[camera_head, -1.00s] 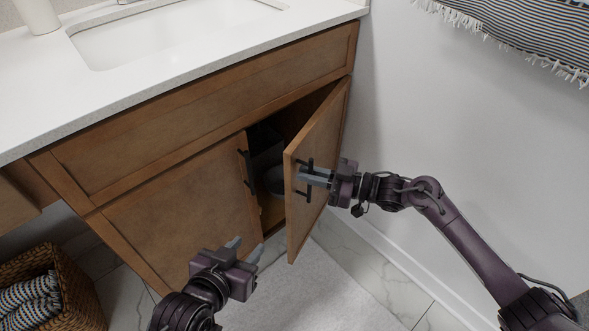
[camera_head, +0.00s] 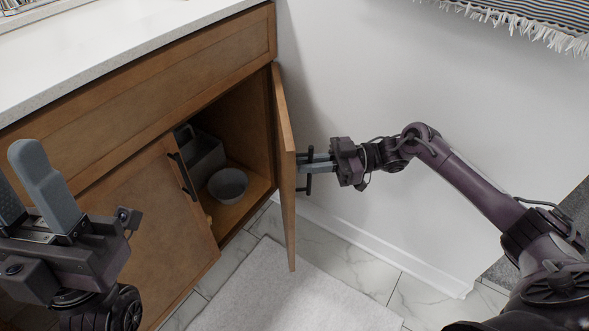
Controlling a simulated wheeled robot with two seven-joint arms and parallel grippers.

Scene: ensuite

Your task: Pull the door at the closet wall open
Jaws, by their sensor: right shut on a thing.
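The right door (camera_head: 286,165) of the wooden vanity cabinet stands wide open, seen nearly edge-on and swung out toward me. Its black bar handle (camera_head: 308,184) is on the door's outer face, to the right. My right gripper (camera_head: 308,165) reaches in from the right and is shut on this handle. My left gripper (camera_head: 35,200) is at the lower left, with its two grey fingers apart and pointing up, holding nothing. It hides part of the closed left door (camera_head: 150,225), whose black handle (camera_head: 183,175) shows.
Inside the cabinet are a grey bowl (camera_head: 228,185) and a grey bin (camera_head: 203,155). The white countertop (camera_head: 90,45) lies above. A light mat (camera_head: 290,300) covers the tiled floor. A white wall (camera_head: 400,80) stands close behind my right arm, and a striped towel (camera_head: 530,15) hangs at the top right.

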